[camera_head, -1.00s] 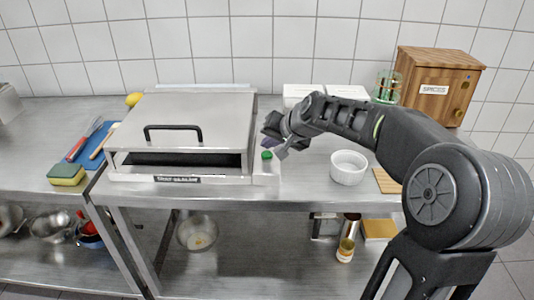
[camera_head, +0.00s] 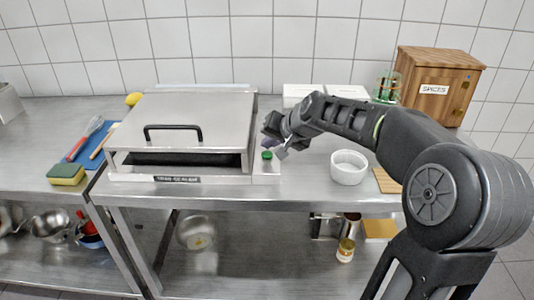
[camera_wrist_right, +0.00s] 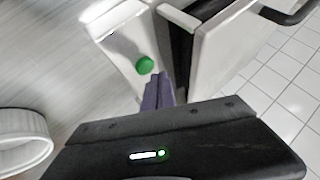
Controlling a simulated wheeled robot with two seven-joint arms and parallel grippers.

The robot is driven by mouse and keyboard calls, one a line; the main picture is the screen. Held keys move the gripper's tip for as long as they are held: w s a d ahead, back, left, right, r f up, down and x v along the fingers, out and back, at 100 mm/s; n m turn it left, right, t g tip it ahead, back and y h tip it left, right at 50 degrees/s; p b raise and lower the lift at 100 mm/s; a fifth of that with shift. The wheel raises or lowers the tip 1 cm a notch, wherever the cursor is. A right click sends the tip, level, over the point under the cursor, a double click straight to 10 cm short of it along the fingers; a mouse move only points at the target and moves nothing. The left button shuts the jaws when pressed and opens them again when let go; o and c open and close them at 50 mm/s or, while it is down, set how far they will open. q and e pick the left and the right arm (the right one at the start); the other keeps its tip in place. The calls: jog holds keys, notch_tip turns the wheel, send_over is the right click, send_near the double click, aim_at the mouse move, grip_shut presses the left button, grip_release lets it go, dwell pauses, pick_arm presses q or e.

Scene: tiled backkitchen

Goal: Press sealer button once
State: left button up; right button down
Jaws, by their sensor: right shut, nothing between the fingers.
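The sealer (camera_head: 200,115) is a grey metal box with a black handle on its lid, standing on the steel table. Its green button (camera_head: 267,155) sits on a small light panel at its right front corner. The button also shows in the right wrist view (camera_wrist_right: 145,65). My right gripper (camera_head: 272,143) is shut and empty, just behind the button in the head view. In the wrist view its purple fingertips (camera_wrist_right: 158,84) are close beside the button. I cannot tell whether they touch it. My left gripper is not in view.
A white ramekin (camera_head: 348,167) stands right of the sealer; it also shows in the wrist view (camera_wrist_right: 22,140). A wooden spice box (camera_head: 436,85) and white containers (camera_head: 300,93) stand at the back. A sponge (camera_head: 67,174) lies at the left.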

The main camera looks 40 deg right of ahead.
aim_at(269, 155)
jog(key=shift+f, duration=0.4)
jog(key=shift+f+b, duration=0.3)
jog(key=shift+b, duration=0.25)
dwell(0.6)
jog(key=shift+r+p, duration=0.6)
jog(key=shift+r, duration=0.15)
jog(key=shift+r+p, duration=2)
jog(key=shift+r, duration=0.55)
jog(key=shift+f, duration=0.1)
